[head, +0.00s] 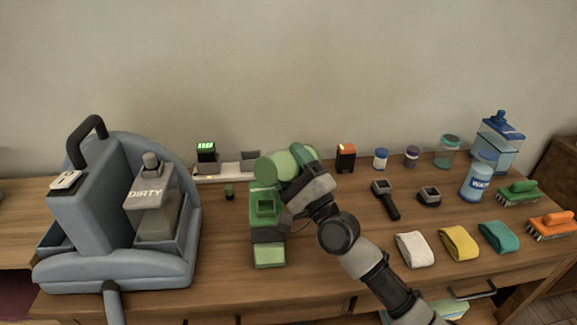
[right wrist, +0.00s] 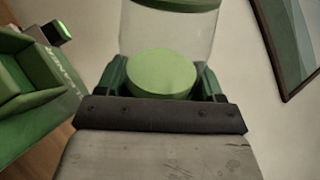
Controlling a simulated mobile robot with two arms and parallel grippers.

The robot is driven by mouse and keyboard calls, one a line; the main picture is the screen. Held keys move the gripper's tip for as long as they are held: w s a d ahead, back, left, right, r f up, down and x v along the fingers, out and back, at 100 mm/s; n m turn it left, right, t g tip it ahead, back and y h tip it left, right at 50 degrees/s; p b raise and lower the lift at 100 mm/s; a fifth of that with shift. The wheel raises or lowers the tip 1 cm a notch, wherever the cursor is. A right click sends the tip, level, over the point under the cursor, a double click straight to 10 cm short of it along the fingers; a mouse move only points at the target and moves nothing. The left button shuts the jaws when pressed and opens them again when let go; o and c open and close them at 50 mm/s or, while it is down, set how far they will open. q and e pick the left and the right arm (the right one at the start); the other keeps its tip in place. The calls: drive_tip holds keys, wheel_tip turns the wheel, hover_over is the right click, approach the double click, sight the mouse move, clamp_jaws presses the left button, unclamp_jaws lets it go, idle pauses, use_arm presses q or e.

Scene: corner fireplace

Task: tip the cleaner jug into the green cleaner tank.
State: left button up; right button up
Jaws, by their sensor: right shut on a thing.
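The green cleaner tank (head: 265,236) stands upright on the table, left of centre, with a square opening on its top. Its side and open top also show in the right wrist view (right wrist: 38,92). My right gripper (head: 303,172) is shut on the cleaner jug (head: 283,163), a clear round vessel with green parts. The jug is tipped over to the left, with its left end just above and behind the tank's opening. In the right wrist view the jug (right wrist: 165,35) sits between the fingers. I see no stream of liquid. My left gripper is out of view.
A grey machine with a DIRTY tank (head: 150,200) stands at left. A pale charger strip (head: 215,177) lies behind the tank. Rolled cloths (head: 459,243), brushes (head: 517,190), a water bottle (head: 478,178) and small jars fill the right side.

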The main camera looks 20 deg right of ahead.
use_arm(q)
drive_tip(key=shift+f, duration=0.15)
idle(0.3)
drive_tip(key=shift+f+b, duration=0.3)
drive_tip(key=shift+b, duration=0.1)
use_arm(e)
drive_tip(key=shift+n+y, duration=0.3)
drive_tip(key=shift+n, duration=0.1)
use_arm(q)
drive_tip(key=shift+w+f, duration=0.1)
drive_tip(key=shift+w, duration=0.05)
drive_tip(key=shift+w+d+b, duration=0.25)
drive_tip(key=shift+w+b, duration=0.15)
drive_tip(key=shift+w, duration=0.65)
use_arm(e)
drive_tip(key=shift+d+n, duration=0.1)
drive_tip(key=shift+n, duration=0.2)
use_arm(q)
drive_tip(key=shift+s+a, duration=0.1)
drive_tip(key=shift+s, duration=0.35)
use_arm(e)
drive_tip(key=shift+y, duration=0.4)
